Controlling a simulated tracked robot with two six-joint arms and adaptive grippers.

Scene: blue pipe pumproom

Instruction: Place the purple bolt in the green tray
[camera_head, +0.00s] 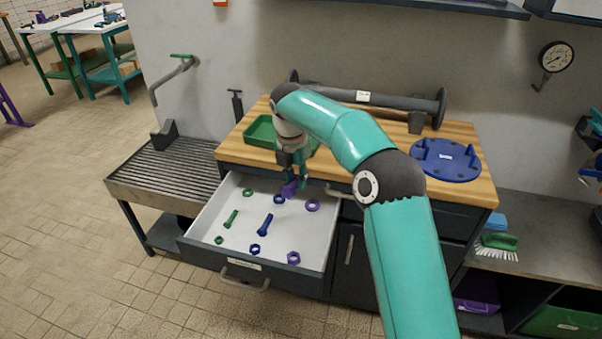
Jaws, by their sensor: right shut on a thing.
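The purple bolt (289,189) is held by my right gripper (291,179), which is shut on it and points down over the back part of the open drawer (257,218). The arm hides part of the gripper. The green tray (262,130) sits on the wooden bench top, just behind and left of the gripper, and its right part is hidden by my arm. My left gripper does not show.
The open drawer holds a green bolt (231,218), a blue bolt (266,224) and several green, blue and purple nuts. A grey pipe (395,101) lies along the back of the bench. A blue flange (445,158) lies at its right.

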